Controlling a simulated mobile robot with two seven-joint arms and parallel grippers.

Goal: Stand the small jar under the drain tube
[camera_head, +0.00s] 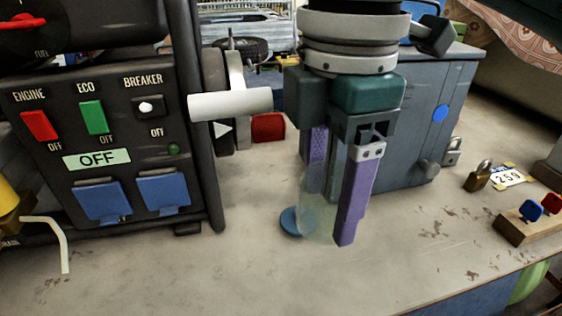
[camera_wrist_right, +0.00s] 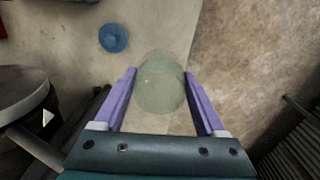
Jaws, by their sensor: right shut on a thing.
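The small jar (camera_head: 318,218) is clear glass with a faint green tint. My right gripper (camera_head: 334,220) is shut on it, with one purple finger on each side. The jar also shows in the right wrist view (camera_wrist_right: 160,85), between the fingers of the right gripper (camera_wrist_right: 160,92). In the head view it looks upright; I cannot tell whether its base touches the bench. The drain tube (camera_head: 60,243) is a thin white bent tube at the far left, its end pointing down beside the generator. My left gripper is not in view.
A round blue lid-like disc (camera_head: 289,219) lies on the bench (camera_head: 190,275) beside the jar. The black generator panel (camera_head: 115,130) stands left, with a white handle (camera_head: 230,104) sticking out. A grey metal box (camera_head: 425,120) is behind my gripper. The front bench strip is clear.

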